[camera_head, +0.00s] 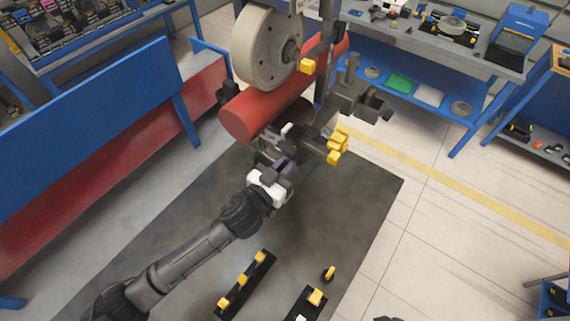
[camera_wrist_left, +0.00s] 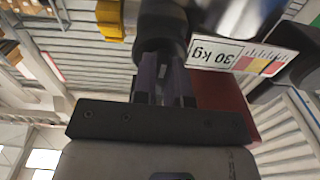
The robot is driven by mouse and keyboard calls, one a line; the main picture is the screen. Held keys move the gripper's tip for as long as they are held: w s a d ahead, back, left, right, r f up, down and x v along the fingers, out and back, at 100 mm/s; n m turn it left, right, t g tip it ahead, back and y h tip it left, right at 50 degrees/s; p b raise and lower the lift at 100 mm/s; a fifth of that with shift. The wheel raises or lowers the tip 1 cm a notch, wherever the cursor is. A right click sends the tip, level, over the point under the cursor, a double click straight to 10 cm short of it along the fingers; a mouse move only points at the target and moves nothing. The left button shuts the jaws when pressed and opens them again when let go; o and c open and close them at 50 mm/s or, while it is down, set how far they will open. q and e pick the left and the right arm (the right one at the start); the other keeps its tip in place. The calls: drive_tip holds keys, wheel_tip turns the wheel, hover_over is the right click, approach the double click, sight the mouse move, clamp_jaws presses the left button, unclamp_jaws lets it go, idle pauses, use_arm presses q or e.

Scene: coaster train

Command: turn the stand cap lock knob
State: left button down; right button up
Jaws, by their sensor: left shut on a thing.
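My left gripper (camera_head: 284,158) reaches in from the lower left to the stand beneath the red cylinder (camera_head: 255,108). In the left wrist view its purple-grey fingers (camera_wrist_left: 163,78) are shut on a dark round knob (camera_wrist_left: 163,32), which looks like the stand cap lock knob. The fingers cover part of the knob, so its turn angle cannot be told. A yellow knob (camera_wrist_left: 110,18) shows left of it, and a white "30 kg" label (camera_wrist_left: 240,56) to its right. Yellow knobs (camera_head: 337,148) also stick out just right of the gripper in the head view. My right gripper is not in view.
A large grey wheel (camera_head: 266,48) stands above the red cylinder. Black bars with yellow knobs (camera_head: 246,284) lie on the dark mat (camera_head: 350,205). A blue workbench (camera_head: 440,105) stands at the back right. The floor (camera_head: 460,220) at right is clear.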

use_arm(q)
drive_tip(key=m+p, duration=0.5)
drive_tip(key=m, duration=0.8)
drive_tip(key=shift+w+a, duration=0.1)
drive_tip(key=shift+m+p, duration=0.7)
drive_tip(key=shift+m, duration=1.5)
drive_tip(key=c, duration=1.2)
unclamp_jaws()
drive_tip(key=shift+r, duration=0.1)
drive_tip(key=shift+o, duration=0.2)
drive_tip(key=b+v, duration=0.2)
drive_tip(key=v, duration=1.1)
drive_tip(key=shift+s+a, duration=0.25)
drive_tip(key=shift+s, duration=0.05)
